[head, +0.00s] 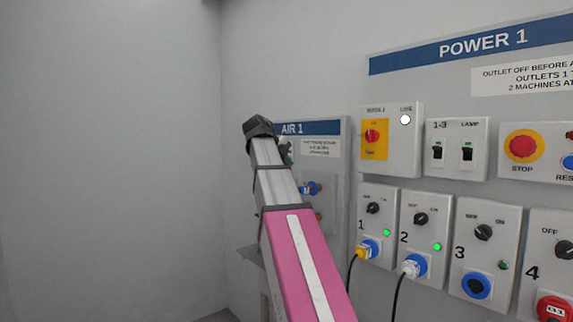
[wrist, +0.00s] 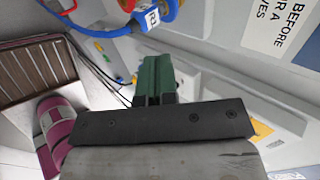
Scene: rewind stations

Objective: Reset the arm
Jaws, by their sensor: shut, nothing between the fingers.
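My arm reaches up and forward in the middle of the head view, its pink link in front and its grey links beyond. My gripper (wrist: 155,75) shows in the wrist view as dark green fingers that are shut with nothing between them. In the head view my gripper (head: 286,151) is mostly hidden behind the end of the arm, in front of the AIR 1 panel (head: 335,185). In the wrist view a blue hose coupling (wrist: 150,18) is at the top, above and left of the fingertips. I see no contact between it and the fingers.
The POWER 1 board (head: 440,85) fills the right side, with a yellow-red switch (head: 374,139), a red stop button (head: 523,145) and numbered outlets. Cables hang from outlets 1 (head: 369,249) and 2 (head: 415,265). A slatted brown surface (wrist: 38,75) shows at wrist-view left. The left wall is bare.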

